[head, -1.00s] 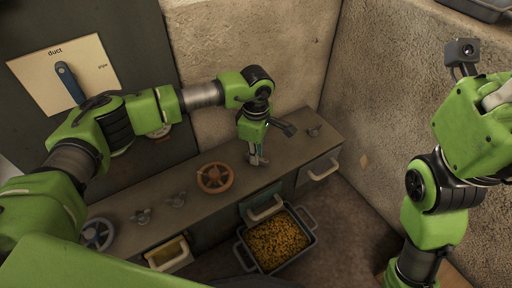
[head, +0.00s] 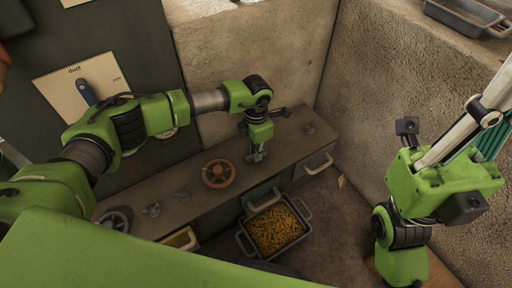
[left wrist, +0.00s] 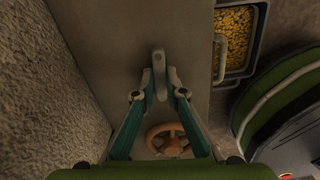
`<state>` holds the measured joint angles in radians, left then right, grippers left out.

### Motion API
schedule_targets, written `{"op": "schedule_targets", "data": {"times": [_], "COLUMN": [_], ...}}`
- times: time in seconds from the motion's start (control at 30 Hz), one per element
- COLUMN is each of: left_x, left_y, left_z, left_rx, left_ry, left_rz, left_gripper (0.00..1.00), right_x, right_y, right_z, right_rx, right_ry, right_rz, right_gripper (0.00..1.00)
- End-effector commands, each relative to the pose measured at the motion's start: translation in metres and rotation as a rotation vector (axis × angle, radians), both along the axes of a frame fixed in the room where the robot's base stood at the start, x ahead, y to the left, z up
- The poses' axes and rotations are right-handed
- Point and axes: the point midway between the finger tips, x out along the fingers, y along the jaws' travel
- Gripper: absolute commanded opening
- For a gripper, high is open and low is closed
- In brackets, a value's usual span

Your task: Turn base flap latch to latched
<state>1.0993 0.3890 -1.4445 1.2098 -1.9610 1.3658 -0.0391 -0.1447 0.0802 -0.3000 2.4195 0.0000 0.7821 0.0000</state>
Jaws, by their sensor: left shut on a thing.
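My left gripper (head: 255,157) reaches down onto the grey bench top, right of the orange handwheel (head: 218,174). In the left wrist view the gripper (left wrist: 160,80) has its two fingertips closed about a small grey latch handle (left wrist: 158,60), which points along the bench. The head view mostly hides this handle behind the fingers. The orange handwheel also shows in the left wrist view (left wrist: 167,140), between the fingers and near the palm. My right arm is raised at the right; its finger ends are cut off by the picture edge.
A bin of yellow bits (head: 273,230) sits below the bench front. A duct panel (head: 80,92) with a blue lever is on the wall.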

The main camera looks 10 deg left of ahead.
Motion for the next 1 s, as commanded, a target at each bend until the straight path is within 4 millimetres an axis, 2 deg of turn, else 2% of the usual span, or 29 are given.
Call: {"op": "schedule_targets", "data": {"times": [0.3,0.77,0.8,0.83,1.0], "left_x": [-0.0001,0.0,0.0,0.0,0.0], "left_y": [0.0004,0.0004,0.0004,0.0004,0.0004], "left_z": [0.0001,-0.0005,-0.0005,-0.0005,-0.0004], "left_rx": [0.001,0.0,0.0,0.0,0.0], "left_ry": [0.0,0.0,0.0,0.0,0.0], "left_rz": [0.092,0.104,0.104,0.104,0.103], "left_gripper": [0.0,0.0,0.19,0.27,0.28], "right_x": [-0.0001,-0.0002,-0.0002,-0.0002,-0.0002], "right_y": [-0.0008,-0.0009,-0.0009,-0.0009,-0.0009], "right_z": [-0.0035,-0.0049,-0.0048,-0.0049,-0.0048], "right_rx": [0.002,0.003,0.003,0.003,0.003], "right_ry": [0.028,0.031,0.031,0.031,0.031], "right_rz": [0.001,0.002,0.002,0.002,0.002], "right_gripper": [0.0,0.0,0.0,0.0,0.0]}}
